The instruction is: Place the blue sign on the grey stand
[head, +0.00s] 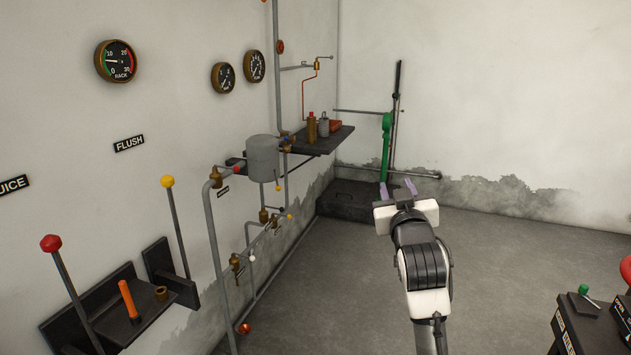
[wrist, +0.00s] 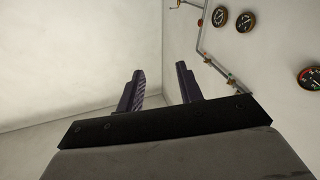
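My gripper (head: 398,188) is raised in the right half of the head view, with its two purple fingers apart. In the wrist view my gripper (wrist: 160,72) is open, with nothing between the fingers and bare walls behind them. I cannot make out a blue sign in either view. No grey stand can be identified for certain either. A dark box (head: 562,320) at the lower right carries small labels, one of them bluish, too small to read.
A dark wall shelf (head: 327,142) holds small brass and grey items. A grey tank (head: 263,156) and pipes line the left wall. Levers, including a red-knobbed one (head: 70,285), stand at the lower left. A black block (head: 347,199) sits in the corner.

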